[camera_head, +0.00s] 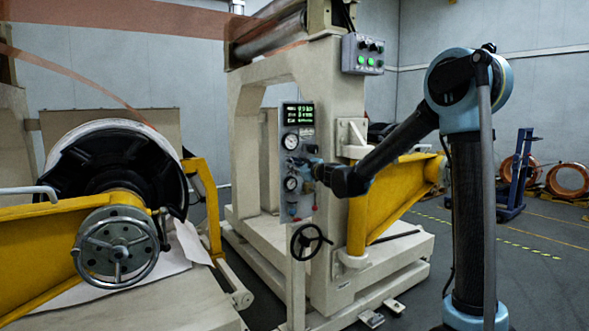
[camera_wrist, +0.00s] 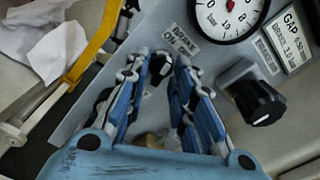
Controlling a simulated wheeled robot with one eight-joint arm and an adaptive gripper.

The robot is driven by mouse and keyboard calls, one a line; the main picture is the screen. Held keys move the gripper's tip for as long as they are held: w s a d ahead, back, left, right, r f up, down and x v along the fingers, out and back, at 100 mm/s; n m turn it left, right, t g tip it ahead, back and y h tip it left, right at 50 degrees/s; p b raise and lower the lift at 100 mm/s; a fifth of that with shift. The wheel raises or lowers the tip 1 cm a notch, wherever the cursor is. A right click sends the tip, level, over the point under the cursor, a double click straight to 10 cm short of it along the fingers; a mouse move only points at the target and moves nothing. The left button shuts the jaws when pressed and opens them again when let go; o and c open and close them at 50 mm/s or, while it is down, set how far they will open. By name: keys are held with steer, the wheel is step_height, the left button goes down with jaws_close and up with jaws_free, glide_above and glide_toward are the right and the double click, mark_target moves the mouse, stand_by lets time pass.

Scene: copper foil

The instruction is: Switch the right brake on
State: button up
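The grey control panel (camera_head: 283,199) stands on the cream machine frame in the middle of the head view. My gripper (camera_head: 303,164) is at this panel, between its two gauges. In the wrist view my gripper (camera_wrist: 162,60) has its two blue-grey fingers apart, on either side of a small black switch knob (camera_wrist: 158,68). A gap shows between the fingers; whether they touch the knob is unclear. The label beside it (camera_wrist: 181,38) reads "BRAKE", with OFF and ON only partly legible. The fingers partly hide the knob and its setting.
A larger black knob (camera_wrist: 258,98) sits right of the fingers beside a "GAP" label (camera_wrist: 291,38). A dial gauge (camera_wrist: 229,14) is above. A black handwheel (camera_head: 307,241) is below the panel. A yellow arm (camera_head: 383,207) stands close on the right.

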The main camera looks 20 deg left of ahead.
steer(key=v, duration=1.1)
steer(key=shift+s+d, duration=0.2)
steer(key=shift+d, duration=0.1)
steer(key=w+d+f+n+t+h, duration=0.4)
steer(key=w+d+f+n+t, duration=0.15)
steer(key=d+n, duration=0.3)
steer(key=s+a+n+g+y, duration=0.2)
steer(key=s+n+y, duration=0.2)
steer(key=n, duration=0.8)
steer(key=s+a+n+g+y, duration=0.2)
steer(key=s+a+n+y, duration=0.15)
steer(key=n, duration=0.85)
steer(key=x, duration=1.6)
steer(key=shift+w+r, duration=0.2)
steer(key=shift+r, duration=0.1)
steer(key=shift+a+m+t+y, duration=0.1)
steer(key=shift+m+t+y, duration=0.15)
